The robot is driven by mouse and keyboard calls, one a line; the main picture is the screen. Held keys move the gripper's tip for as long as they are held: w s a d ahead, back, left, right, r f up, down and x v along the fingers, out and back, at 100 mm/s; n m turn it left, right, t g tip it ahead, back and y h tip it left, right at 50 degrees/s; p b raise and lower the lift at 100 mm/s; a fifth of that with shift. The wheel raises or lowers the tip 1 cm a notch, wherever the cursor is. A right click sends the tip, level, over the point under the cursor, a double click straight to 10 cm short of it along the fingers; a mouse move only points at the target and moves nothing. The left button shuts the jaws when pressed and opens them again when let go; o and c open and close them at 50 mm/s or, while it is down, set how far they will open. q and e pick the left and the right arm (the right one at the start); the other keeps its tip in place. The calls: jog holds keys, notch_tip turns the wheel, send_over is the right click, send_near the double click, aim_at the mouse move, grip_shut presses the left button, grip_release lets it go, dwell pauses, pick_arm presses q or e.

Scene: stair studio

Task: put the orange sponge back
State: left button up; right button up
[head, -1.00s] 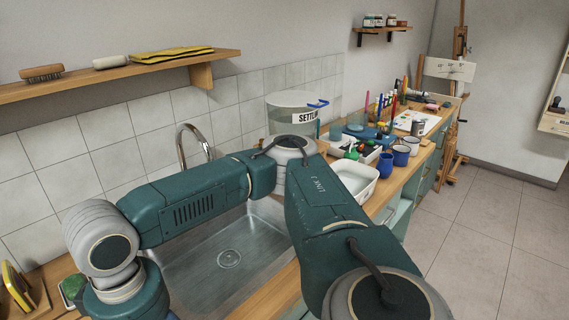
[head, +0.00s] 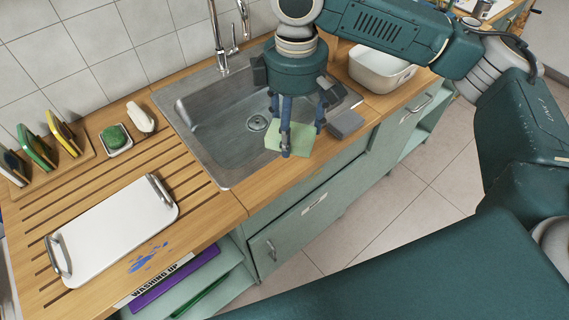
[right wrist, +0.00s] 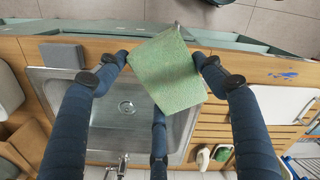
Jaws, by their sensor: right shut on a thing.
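My right gripper (head: 292,133) is shut on a flat, pale green, rough-faced pad (head: 302,137), held over the front edge of the sink. In the right wrist view the pad (right wrist: 168,72) sits tilted between the fingers (right wrist: 160,68). Only its green face shows clearly; I see no orange on it, so I cannot tell if it is the orange sponge. A wooden rack (head: 78,165) at the left of the counter holds several upright sponges, yellow, green and dark. My left gripper is not in view.
The steel sink (head: 215,150) lies under my gripper. A grey block (head: 346,124) is on the counter's front edge. A green scrubber (head: 114,134) in a dish and a white object (head: 140,117) stand by the rack. A white tray (head: 115,228) covers part of the grooved drainboard.

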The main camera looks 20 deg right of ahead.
jog(key=w+a+r+n, duration=0.2)
jog(key=w+n, duration=0.2)
jog(key=n, duration=0.3)
jog(key=n+p, duration=0.3)
jog(key=n, duration=0.1)
send_over(275, 169)
notch_tip(275, 169, down, 15)
jog(key=shift+r, duration=0.2)
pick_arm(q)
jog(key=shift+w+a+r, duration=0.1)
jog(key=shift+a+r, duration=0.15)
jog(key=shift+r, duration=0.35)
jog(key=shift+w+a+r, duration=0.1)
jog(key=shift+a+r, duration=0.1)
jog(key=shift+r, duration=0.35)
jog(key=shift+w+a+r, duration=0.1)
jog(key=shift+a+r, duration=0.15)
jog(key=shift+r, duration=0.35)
pick_arm(e)
jog(key=shift+f, duration=2.4)
jog(key=o, duration=1)
jog(key=shift+f, duration=0.1)
